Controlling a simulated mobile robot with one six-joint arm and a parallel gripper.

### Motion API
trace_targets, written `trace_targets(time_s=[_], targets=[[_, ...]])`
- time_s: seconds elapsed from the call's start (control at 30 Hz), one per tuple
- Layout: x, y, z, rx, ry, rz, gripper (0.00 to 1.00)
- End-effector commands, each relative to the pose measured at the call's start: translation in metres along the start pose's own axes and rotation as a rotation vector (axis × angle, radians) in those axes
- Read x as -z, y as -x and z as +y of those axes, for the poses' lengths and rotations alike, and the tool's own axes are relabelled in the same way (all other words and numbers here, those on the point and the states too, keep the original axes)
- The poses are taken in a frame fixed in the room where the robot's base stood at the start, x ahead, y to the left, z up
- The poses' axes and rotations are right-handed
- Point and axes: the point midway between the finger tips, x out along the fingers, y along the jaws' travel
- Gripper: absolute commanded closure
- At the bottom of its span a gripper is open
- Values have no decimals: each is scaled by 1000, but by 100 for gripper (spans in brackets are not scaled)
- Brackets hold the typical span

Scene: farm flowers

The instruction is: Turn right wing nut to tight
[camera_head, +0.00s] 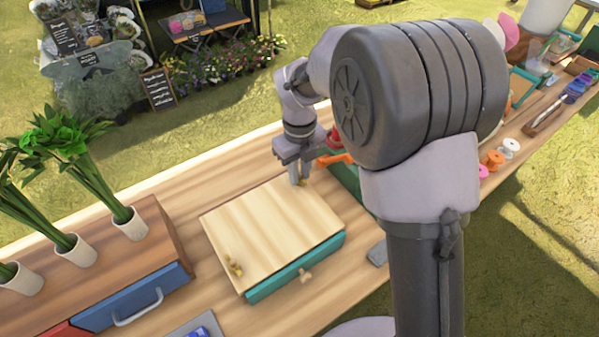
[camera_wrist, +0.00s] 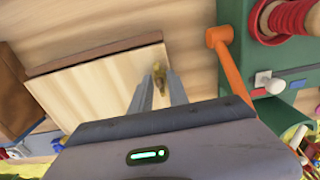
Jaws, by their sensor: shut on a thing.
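A flower press with a pale wooden top board (camera_head: 265,230) and a teal lower part (camera_head: 275,282) lies on the wooden table. My gripper (camera_head: 299,180) points down at the board's far right corner. It is shut on the right wing nut (camera_head: 303,182), a small brass piece mostly hidden between the fingers. In the wrist view the wing nut (camera_wrist: 160,77) shows at the tips of the fingers, over the pale board. The left brass wing nut (camera_head: 234,266) stands free near the board's left edge. How tight either nut is cannot be told.
A green machine with an orange handle (camera_wrist: 222,48) and a red spool (camera_wrist: 285,17) stands close to the right of the press. White cups with green stems (camera_head: 130,225) stand on a wooden drawer unit at left. Bare table lies behind the press.

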Motion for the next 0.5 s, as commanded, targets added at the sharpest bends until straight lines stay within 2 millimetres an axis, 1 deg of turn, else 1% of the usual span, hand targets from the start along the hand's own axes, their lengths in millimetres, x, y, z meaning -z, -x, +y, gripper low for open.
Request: trace_targets(time_s=[0.47,0.5], targets=[[0,1,0,0,-13,-2,100],[0,1,0,0,-13,-2,74]])
